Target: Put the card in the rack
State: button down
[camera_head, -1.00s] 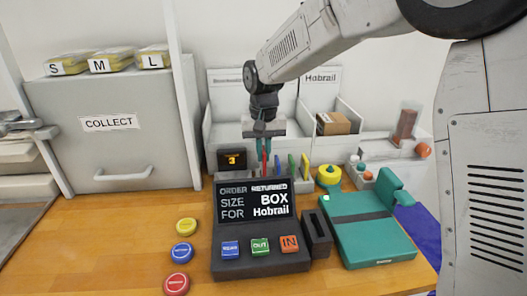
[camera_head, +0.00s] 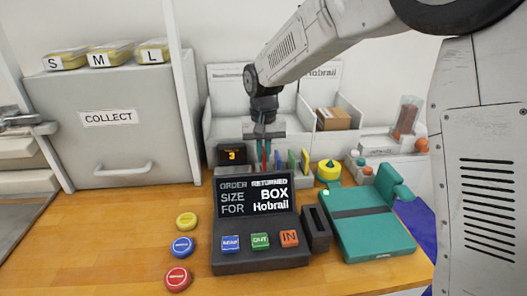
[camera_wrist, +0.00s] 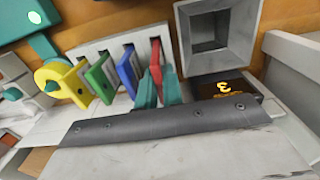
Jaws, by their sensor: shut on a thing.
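My gripper (camera_wrist: 158,92), with teal fingers, is shut on a red card (camera_wrist: 156,60). It also shows behind the console in the head view (camera_head: 265,155), pointing down. The white slotted rack (camera_wrist: 143,36) holds a blue card (camera_wrist: 127,72), a green card (camera_wrist: 100,82) and a yellow card (camera_wrist: 74,84), each in its own slot. The red card stands upright at the rack's end beside the blue card. I cannot tell how deep it sits in a slot. The console (camera_head: 254,222) hides the rack's lower front in the head view.
A square grey holder (camera_wrist: 208,30) and a small display reading 3 (camera_wrist: 228,86) stand close beside the red card. Coloured buttons (camera_head: 182,247) lie at the front left.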

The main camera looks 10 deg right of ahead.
jog(key=shift+f, duration=0.6)
dwell(0.4)
jog(key=c, duration=1.5)
grip_release()
jog(key=shift+o, duration=0.2)
jog(key=shift+r, duration=4.5)
